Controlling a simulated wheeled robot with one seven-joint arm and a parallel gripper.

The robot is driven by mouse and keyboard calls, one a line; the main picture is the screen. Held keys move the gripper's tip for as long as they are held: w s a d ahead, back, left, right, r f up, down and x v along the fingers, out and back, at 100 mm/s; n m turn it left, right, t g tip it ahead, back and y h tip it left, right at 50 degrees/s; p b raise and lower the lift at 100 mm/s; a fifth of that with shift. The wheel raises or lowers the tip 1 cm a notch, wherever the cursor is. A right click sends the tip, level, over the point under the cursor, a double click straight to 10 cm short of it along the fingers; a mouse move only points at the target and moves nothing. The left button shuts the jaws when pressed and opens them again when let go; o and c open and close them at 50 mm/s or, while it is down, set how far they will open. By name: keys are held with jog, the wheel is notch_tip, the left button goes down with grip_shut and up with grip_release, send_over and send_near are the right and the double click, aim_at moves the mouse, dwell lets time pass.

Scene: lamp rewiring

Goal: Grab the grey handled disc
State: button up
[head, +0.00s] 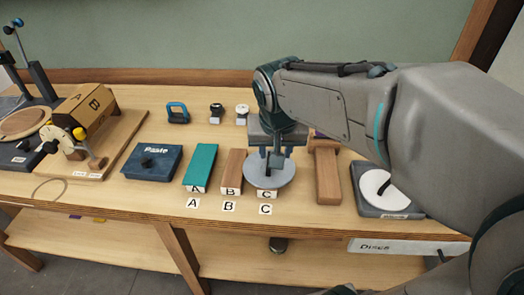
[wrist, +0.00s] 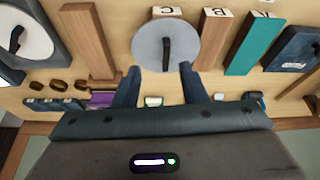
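The grey disc (head: 268,178) with a dark upright handle lies at the block marked C, on the workbench. In the wrist view the grey disc (wrist: 148,50) is just beyond my fingertips, and its dark handle (wrist: 167,42) lines up with the gap between them. My gripper (head: 275,154) points down over the disc. In the wrist view my gripper (wrist: 158,70) has its two fingers apart with nothing between them. Whether the fingers reach down beside the handle is hard to tell.
A white disc (head: 372,183) with a black handle lies on a dark base at right. A wooden block (head: 328,178) stands between. Left are block B (head: 232,168), teal block A (head: 199,165) and the dark Paste box (head: 151,163). Small items line the back.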

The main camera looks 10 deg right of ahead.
jog(key=shift+m+h, duration=0.3)
jog(key=shift+m, duration=0.4)
jog(key=w+f, duration=0.4)
jog(key=f, duration=0.1)
jog(key=w+f, duration=0.2)
jog(key=w, duration=0.1)
jog(key=shift+d+f, duration=0.15)
jog(key=shift+d, duration=0.15)
jog(key=shift+t, duration=0.3)
jog(key=shift+w+x, duration=0.15)
jog(key=shift+x, duration=1.3)
jog(key=shift+w+x, duration=0.15)
jog(key=shift+x, duration=1.3)
jog(key=shift+c, duration=0.4)
grip_shut()
